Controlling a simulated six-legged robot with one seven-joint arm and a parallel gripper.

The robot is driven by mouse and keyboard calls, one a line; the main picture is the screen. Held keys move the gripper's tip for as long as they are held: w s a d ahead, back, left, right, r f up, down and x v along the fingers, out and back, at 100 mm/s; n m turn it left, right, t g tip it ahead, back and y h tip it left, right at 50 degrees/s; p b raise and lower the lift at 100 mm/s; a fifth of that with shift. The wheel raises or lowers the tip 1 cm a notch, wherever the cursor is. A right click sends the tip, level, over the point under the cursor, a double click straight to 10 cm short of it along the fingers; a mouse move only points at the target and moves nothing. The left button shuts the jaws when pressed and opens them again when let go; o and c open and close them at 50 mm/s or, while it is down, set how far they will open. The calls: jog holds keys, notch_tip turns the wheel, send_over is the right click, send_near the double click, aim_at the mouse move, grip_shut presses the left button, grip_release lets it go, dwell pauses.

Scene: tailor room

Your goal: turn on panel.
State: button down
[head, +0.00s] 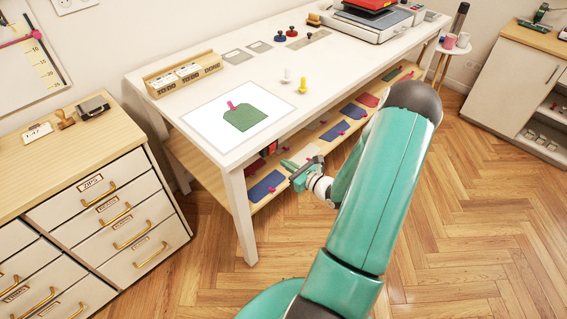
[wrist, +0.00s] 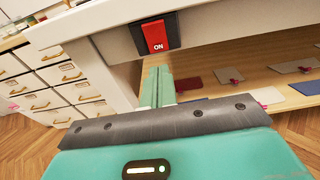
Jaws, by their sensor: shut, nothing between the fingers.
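A red rocker switch (wrist: 155,37) marked "ON" in a black housing sits on the table's front edge in the wrist view. My gripper (head: 287,164) is in front of the table, below the tabletop's edge. In the wrist view its green fingers (wrist: 158,72) are shut, empty, and point just below the switch, seemingly apart from it.
The table's lower shelf (head: 217,185) holds several coloured cloth pieces behind my gripper. A table leg (head: 240,215) stands to the left. A drawer cabinet (head: 110,215) is further left.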

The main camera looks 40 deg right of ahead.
jog(key=s+f, duration=0.1)
jog(key=s, duration=0.8)
jog(key=shift+s+d, duration=0.25)
jog(key=shift+f, duration=0.1)
jog(key=w+a+r+n+g+y, duration=0.2)
jog(key=a+r+n+g+y, duration=0.35)
jog(key=a+r+n, duration=0.4)
jog(key=w+a+r+n+g+y, duration=0.2)
jog(key=a+r+n+g+y, duration=0.35)
jog(key=a+n, duration=0.65)
jog(key=s+a+r+n+h, duration=0.4)
jog(key=a+r+n+h, duration=0.1)
jog(key=r+n, duration=0.2)
jog(key=s+a+r+n+h, duration=0.5)
jog(key=a+r+n+h, duration=0.1)
jog(key=r, duration=0.4)
jog(key=shift+s+a+n+h, duration=0.2)
jog(key=shift+a+n+h, duration=0.1)
jog(key=shift+n, duration=0.25)
